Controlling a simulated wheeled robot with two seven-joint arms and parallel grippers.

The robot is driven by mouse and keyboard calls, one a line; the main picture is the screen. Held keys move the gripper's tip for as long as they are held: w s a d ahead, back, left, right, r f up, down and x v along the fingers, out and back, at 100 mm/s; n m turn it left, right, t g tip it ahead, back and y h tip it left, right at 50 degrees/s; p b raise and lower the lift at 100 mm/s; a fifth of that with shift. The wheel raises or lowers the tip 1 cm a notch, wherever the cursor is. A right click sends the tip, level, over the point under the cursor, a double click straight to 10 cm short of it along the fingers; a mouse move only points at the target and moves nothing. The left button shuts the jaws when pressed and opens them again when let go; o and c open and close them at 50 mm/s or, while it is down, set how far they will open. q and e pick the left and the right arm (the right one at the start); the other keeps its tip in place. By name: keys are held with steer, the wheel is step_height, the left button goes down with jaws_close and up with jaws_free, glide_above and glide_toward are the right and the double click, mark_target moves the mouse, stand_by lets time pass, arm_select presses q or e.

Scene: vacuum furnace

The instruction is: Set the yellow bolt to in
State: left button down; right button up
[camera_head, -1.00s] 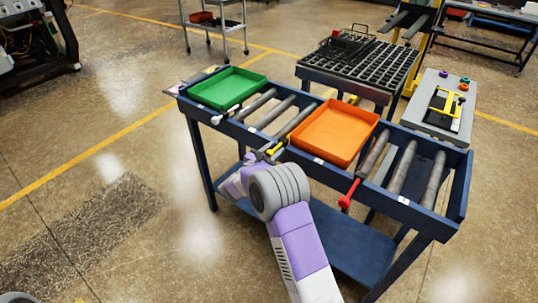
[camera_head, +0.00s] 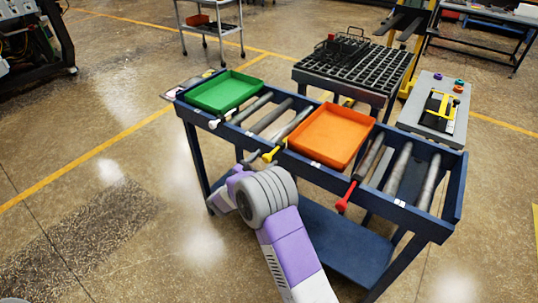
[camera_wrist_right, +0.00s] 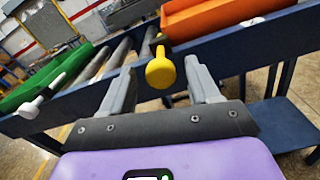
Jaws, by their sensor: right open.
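The yellow bolt (camera_head: 269,156) sticks out from the front rail of the blue roller cart (camera_head: 420,217), between the green tray and the orange tray. In the right wrist view its round yellow knob (camera_wrist_right: 160,72) faces me, with a short stem running back to the rail. My right gripper (camera_head: 254,160) is at the cart's front side by this bolt. In the wrist view its two grey fingers are spread, one on each side of the knob, with gaps between. Whether the knob is fully between the fingertips in depth is hard to tell. My left gripper is out of view.
A white-knobbed bolt (camera_head: 216,122) sits to the left and a red-knobbed bolt (camera_head: 345,201) to the right on the same rail. A green tray (camera_head: 225,92) and an orange tray (camera_head: 329,135) rest on the cart. A dark grid table (camera_head: 350,75) stands behind.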

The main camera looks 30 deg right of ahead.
steer(key=shift+v, duration=1.7)
steer(key=shift+f, duration=0.1)
